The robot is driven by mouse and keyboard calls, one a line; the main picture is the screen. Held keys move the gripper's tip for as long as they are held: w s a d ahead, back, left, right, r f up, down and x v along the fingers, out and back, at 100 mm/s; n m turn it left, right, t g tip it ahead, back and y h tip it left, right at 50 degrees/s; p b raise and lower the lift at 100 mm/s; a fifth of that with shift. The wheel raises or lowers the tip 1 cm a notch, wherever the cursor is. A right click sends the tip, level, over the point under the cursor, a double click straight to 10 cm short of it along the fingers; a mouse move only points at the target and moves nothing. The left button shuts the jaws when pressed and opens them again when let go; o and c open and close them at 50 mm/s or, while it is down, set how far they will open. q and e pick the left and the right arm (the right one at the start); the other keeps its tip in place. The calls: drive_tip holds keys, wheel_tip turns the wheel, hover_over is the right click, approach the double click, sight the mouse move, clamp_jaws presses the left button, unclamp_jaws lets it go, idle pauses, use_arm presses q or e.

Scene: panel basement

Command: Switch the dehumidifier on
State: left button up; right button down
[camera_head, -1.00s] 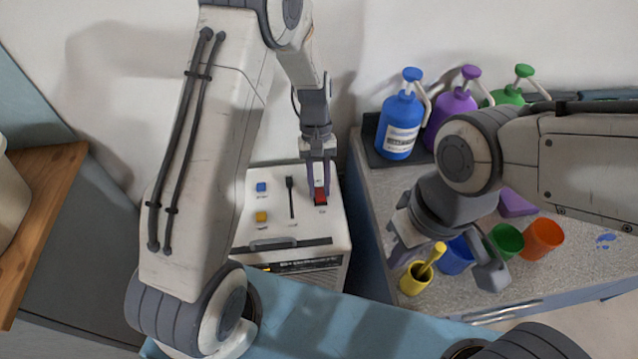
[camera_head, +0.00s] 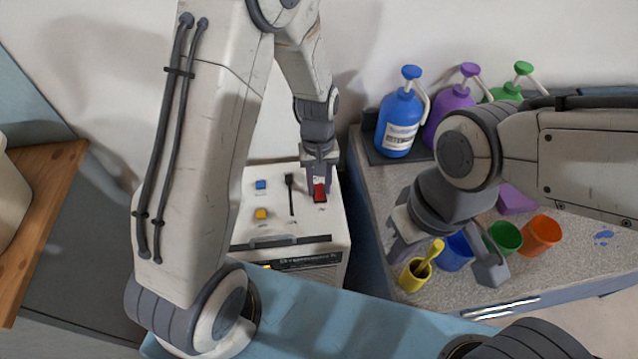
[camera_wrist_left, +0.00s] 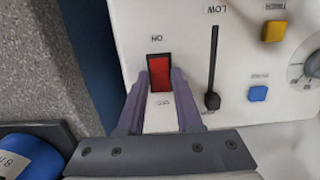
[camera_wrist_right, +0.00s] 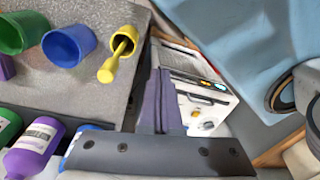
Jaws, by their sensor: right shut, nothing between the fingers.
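The dehumidifier (camera_head: 290,240) is a white box with its control panel on top. Its red rocker switch (camera_head: 319,193) is at the panel's right; in the left wrist view the switch (camera_wrist_left: 160,74) has ON and OFF marks at its two ends. My left gripper (camera_head: 318,185) is open at the switch, its fingertips on either side of the red rocker; whether they touch it I cannot tell. Which way the rocker is tipped is unclear. My right gripper (camera_wrist_right: 160,72) is shut and empty, above the counter near the yellow cup.
The panel also has a black slider (camera_wrist_left: 213,72), a yellow button (camera_wrist_left: 274,31), a blue button (camera_wrist_left: 258,93) and a dial (camera_wrist_left: 310,65). The grey counter (camera_head: 380,200) at right holds pump bottles and coloured cups, including a yellow cup (camera_head: 414,276). A wooden surface (camera_head: 45,200) is at left.

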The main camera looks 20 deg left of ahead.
sight(319, 187)
use_arm(q)
drive_tip(key=shift+o, duration=1.2)
wheel_tip(319, 187, up, 10)
drive_tip(key=shift+w+a+r, duration=0.2)
drive_tip(key=shift+w+r, duration=0.05)
drive_tip(key=shift+w, duration=0.2)
